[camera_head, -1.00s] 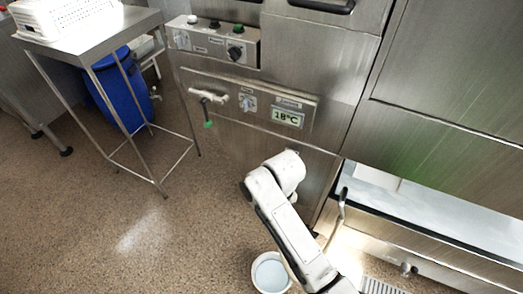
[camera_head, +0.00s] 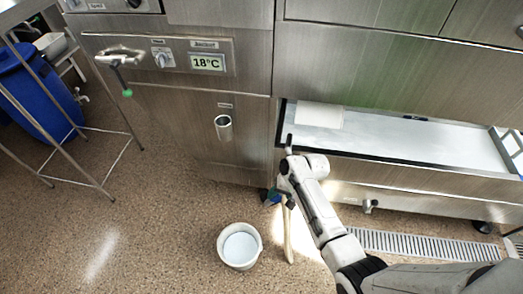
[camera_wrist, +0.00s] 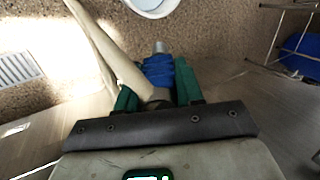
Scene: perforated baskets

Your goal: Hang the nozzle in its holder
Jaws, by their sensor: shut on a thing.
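The blue nozzle (camera_wrist: 159,70) with a grey metal tip sits between the green fingers of my gripper (camera_wrist: 157,82) in the wrist view. My gripper is shut on it. A beige hose (camera_wrist: 118,62) runs from it; the hose also hangs down in the head view (camera_head: 288,232). In the head view my gripper (camera_head: 276,196) is low in front of the steel front, with the nozzle (camera_head: 271,199) small and partly hidden by the arm. The likely holder, a round metal cup (camera_head: 223,127), is fixed to the front panel, up and left of my gripper, apart from it and apparently empty.
A white bucket (camera_head: 240,246) stands on the floor below left of my gripper. An open steel basin (camera_head: 400,146) is to the right, with a floor grate (camera_head: 420,243) below. A lever with a green tip (camera_head: 121,72) sticks out left. A metal stand (camera_head: 84,188) is at the left.

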